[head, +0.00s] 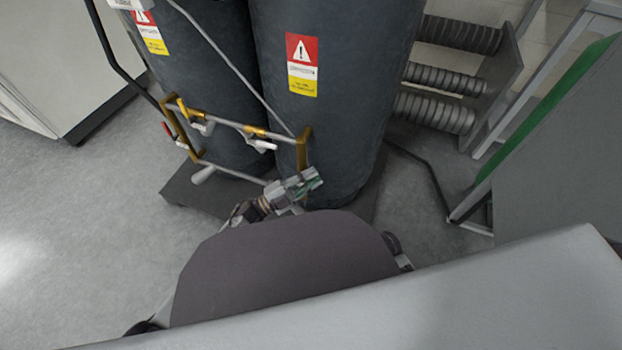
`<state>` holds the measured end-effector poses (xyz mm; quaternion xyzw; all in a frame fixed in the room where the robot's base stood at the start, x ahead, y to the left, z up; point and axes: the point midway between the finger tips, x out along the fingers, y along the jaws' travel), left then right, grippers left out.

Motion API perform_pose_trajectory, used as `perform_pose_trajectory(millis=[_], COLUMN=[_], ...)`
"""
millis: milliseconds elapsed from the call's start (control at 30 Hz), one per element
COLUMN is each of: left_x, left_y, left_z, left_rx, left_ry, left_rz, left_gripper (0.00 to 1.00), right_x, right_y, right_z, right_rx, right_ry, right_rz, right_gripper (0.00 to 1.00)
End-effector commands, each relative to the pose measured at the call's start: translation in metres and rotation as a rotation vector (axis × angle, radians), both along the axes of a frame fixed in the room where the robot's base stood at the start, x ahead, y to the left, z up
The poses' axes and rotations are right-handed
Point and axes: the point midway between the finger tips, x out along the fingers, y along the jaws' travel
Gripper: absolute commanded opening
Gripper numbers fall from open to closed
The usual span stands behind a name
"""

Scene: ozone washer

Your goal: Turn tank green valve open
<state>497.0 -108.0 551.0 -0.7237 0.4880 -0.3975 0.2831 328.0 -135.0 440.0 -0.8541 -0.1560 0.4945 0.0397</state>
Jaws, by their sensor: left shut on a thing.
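Two dark grey tanks (325,120) stand side by side at the top middle, each with a red and yellow warning label. A brass and white pipe frame (232,126) is in front of them. My left gripper (306,182) is at the frame's lower right end, close to the right tank. It is shut on a small green part, the green valve (312,185), which is mostly hidden between the fingers. How far the valve is turned cannot be told. My right gripper is not in view.
A red handle (168,129) and white handles (264,145) are on the same pipe frame. A rack of grey ribbed rolls (445,78) stands right of the tanks. A green-edged panel (560,150) is at the right. The floor at left is clear.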

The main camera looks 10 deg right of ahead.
Motion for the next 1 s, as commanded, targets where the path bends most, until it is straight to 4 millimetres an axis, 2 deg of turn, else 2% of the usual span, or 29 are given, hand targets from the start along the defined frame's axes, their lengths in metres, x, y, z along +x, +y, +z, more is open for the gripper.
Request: perform_pose_trajectory(millis=[133, 167, 333, 767, 1000], left_x=[0.0, 0.0, 0.0, 0.0, -0.005], left_y=[0.001, 0.001, 0.001, 0.003, 0.02], left_z=[-0.001, -0.001, -0.001, -0.001, -0.007], left_rx=[0.002, 0.002, 0.002, 0.002, 0.003], left_ry=[0.002, 0.001, 0.001, -0.001, 0.001], left_rz=[0.001, 0.001, 0.001, 0.001, 0.001], left_gripper=[0.0, 0.16, 0.38, 0.38, 0.38], right_x=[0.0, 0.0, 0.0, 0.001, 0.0], right_y=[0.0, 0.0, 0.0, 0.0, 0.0], right_z=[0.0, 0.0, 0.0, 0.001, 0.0], right_rx=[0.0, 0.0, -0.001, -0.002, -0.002], right_ry=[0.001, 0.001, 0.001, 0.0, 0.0], right_rz=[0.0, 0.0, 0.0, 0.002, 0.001], right_gripper=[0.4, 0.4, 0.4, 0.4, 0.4])
